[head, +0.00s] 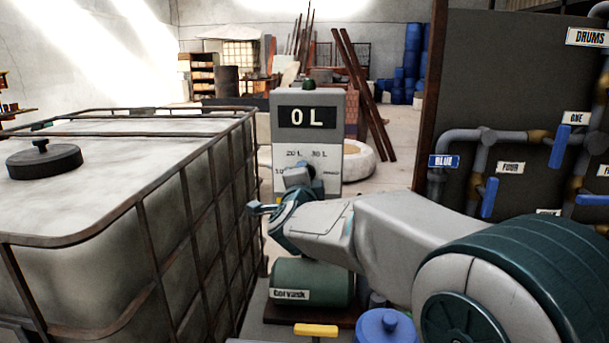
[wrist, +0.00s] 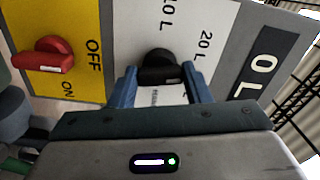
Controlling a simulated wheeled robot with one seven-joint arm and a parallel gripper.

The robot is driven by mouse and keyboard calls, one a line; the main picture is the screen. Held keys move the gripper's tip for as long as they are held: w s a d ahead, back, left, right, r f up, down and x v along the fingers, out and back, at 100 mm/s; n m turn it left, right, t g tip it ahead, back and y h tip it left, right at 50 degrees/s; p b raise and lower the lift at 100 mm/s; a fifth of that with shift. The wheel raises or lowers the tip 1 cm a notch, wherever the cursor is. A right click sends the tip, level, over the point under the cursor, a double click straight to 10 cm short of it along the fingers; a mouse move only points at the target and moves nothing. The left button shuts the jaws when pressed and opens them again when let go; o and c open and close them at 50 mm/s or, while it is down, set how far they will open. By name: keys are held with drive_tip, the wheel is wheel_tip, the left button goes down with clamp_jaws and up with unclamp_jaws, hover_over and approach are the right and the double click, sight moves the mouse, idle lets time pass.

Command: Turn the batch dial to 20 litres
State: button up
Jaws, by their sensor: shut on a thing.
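The batch dial (wrist: 160,68) is a black knob on a white scale plate in the wrist view. Labels reading 10 L and 20 L stand around it. My gripper (wrist: 162,82) has its two blue fingers on either side of the dial and is shut on it. In the head view my gripper (head: 298,176) is in front of the grey dispenser box (head: 340,101) and hides most of the dial. The labels 20 L and 30 L show above it. The display (head: 307,117) reads 0 L.
A red switch (wrist: 45,60) on a yellow plate marked OFF and ON sits beside the dial plate. A caged white tank (head: 120,180) stands close on the left. A green drum labelled Corvusk (head: 315,280) is below my arm. Pipes with blue valves (head: 490,197) are at right.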

drive_tip(key=shift+n+p, duration=0.55)
drive_tip(key=shift+n, duration=0.95)
drive_tip(key=shift+f, duration=0.1)
drive_tip(key=o, duration=1)
drive_tip(key=shift+a, duration=0.1)
drive_tip(key=s, duration=0.7)
drive_tip(key=s+b, duration=0.1)
drive_tip(key=s, duration=0.6)
drive_tip(key=shift+a, duration=0.2)
